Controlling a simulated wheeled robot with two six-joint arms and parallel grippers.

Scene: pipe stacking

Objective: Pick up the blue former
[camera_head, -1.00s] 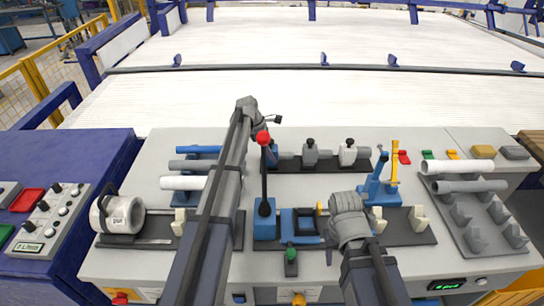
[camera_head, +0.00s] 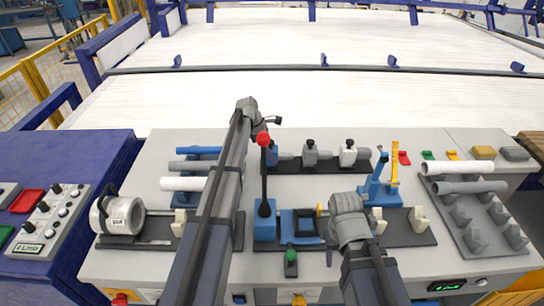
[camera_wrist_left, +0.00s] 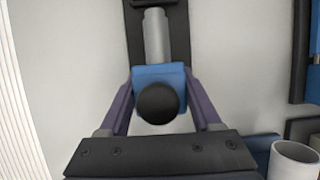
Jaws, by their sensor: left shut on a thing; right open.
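The blue former (camera_wrist_left: 174,75), a blue block with a black round knob, sits between the purple fingers of my left gripper (camera_wrist_left: 158,80) in the left wrist view. The fingers are shut on its two sides. In the head view, only a small part of the blue former (camera_head: 272,153) shows beside my left arm, at the left end of a black plate (camera_head: 325,166); my left fingers are hidden there. My right wrist hangs over the front right of the bench; its gripper (camera_head: 335,238) is open and mostly hidden by the wrist.
A grey former (camera_head: 310,153) and a white former (camera_head: 348,154) stand to the right on the same plate. A red-knobbed lever (camera_head: 263,140) rises close by my left arm. Pipes lie left and right; a blue clamp (camera_head: 376,186) stands near my right wrist.

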